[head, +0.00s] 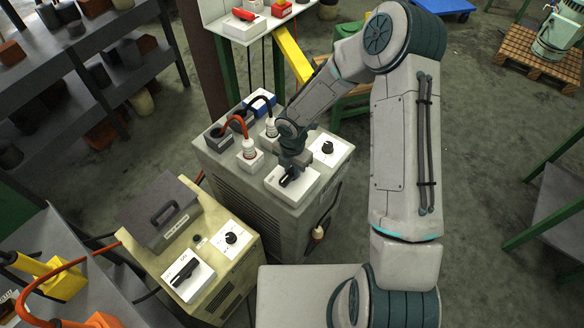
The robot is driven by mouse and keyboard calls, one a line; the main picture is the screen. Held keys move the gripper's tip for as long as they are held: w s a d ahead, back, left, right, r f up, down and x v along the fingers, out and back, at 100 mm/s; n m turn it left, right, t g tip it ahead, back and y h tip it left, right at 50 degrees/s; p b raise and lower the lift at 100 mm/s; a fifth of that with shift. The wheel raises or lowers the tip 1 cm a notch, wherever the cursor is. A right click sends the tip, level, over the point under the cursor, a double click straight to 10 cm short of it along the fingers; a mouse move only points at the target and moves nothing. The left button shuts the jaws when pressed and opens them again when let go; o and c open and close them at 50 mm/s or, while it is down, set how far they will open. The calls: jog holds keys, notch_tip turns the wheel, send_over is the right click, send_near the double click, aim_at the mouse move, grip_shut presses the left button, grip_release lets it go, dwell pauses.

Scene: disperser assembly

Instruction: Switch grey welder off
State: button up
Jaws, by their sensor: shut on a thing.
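The grey welder (275,222) is a boxy cabinet in the middle of the head view. On its top, near the front, is a white switch block (307,187) with a black switch handle (287,181). My gripper (292,170) reaches down from above onto this block and is shut on the black handle. My gripper partly hides the handle, so its exact setting is hard to read. A white plate with a black knob (327,147) is on the welder top, right of my gripper.
Orange (247,149) and black (271,128) cable plugs stand on the welder top, left of my gripper. A beige welder (217,265) with its own switch (187,275) stands at the lower left. Shelves (75,65) fill the upper left. Open floor (480,130) lies right of my arm.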

aim_at(292, 171)
jog(key=o, duration=1)
jog(key=shift+r, duration=0.15)
notch_tip(292, 171, up, 14)
jog(key=shift+f, duration=0.2)
jog(key=shift+d+b, duration=0.1)
jog(key=shift+b, duration=0.2)
jog(key=s+d+r+m+t, duration=0.1)
jog(key=s+d+r+m, duration=0.3)
jog(key=m, duration=0.5)
jog(key=s+d+r+m+t+b, duration=0.1)
jog(key=s+d+r+m, duration=0.4)
jog(key=s+r+m, duration=0.2)
jog(key=s+d+r+m+t, duration=0.1)
jog(key=s+d+r+m, duration=0.4)
jog(key=s+m, duration=0.3)
jog(key=shift+s+d+r+m+t+b, duration=0.1)
jog(key=shift+s+r+m+t+b, duration=0.1)
jog(key=shift+m, duration=0.95)
jog(key=shift+s+d+r+m+t+b, duration=0.1)
jog(key=shift+s+r+m+t+b, duration=0.1)
jog(key=shift+m, duration=0.95)
